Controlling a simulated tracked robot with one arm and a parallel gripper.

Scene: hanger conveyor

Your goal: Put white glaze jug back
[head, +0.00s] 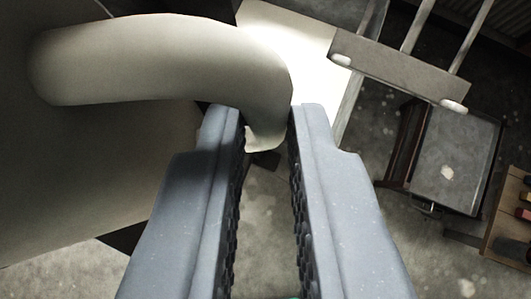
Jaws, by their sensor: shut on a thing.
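The white glaze jug fills the left side of the head view, its pale body (80,195) cut off by the picture edge. Its thick curved handle (165,58) arches along the top and bends down to my gripper (266,125). My gripper is shut on the handle, with the lower end of the handle between the fingertips. The jug is tilted in the picture. Its rim and base cannot be made out, and I cannot tell what, if anything, it rests on.
A bright white panel (312,48) lies behind the handle. A grey bar with rods (400,72) crosses the upper right. A dark-framed stand with a grey top (458,150) is at the right, near a wooden rack (508,238). Bare concrete floor (345,205) shows below.

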